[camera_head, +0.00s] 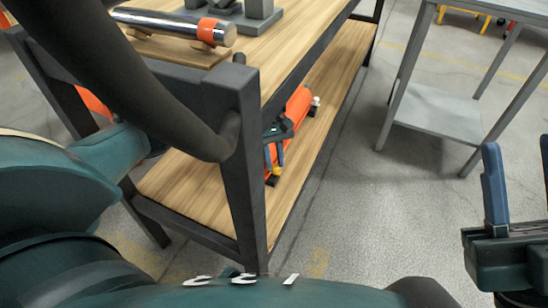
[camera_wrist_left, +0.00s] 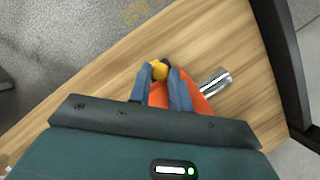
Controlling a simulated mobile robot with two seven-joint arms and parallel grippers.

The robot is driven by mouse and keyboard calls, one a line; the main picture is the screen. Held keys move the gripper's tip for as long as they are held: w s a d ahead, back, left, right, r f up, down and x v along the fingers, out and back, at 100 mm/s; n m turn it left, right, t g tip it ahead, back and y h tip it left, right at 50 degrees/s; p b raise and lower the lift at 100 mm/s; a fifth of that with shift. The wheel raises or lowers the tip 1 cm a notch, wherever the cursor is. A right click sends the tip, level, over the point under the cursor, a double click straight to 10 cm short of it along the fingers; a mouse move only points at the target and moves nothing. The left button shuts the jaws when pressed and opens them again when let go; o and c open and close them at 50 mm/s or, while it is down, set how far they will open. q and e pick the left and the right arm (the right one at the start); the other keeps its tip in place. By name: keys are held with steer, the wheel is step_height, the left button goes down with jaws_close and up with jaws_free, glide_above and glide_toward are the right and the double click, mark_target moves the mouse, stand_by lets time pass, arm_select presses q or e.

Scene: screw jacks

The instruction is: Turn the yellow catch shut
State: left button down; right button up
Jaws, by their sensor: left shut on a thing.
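The yellow catch (camera_wrist_left: 159,70) shows between the blue fingertips of my left gripper (camera_wrist_left: 160,78) in the left wrist view. The fingers are shut on it. An orange body (camera_wrist_left: 163,97) lies under the fingers, with a shiny metal cylinder (camera_wrist_left: 215,82) to its right. In the head view my left gripper (camera_head: 274,160) is at the lower shelf, beside the orange cylinder (camera_head: 297,106), and is partly hidden by the bench leg. A small yellow part (camera_head: 281,155) shows at its fingertips. My right gripper (camera_head: 521,190) is open and empty at the right edge.
The workbench's dark leg (camera_head: 244,185) and frame stand close to my left arm. A chrome cylinder with an orange band (camera_head: 212,31) lies on the bench top. The lower wooden shelf (camera_head: 190,200) is mostly bare. A grey metal table (camera_head: 440,112) stands at right, with open floor between.

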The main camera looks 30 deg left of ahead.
arm_select(q)
steer(key=c, duration=1.6)
jaws_free()
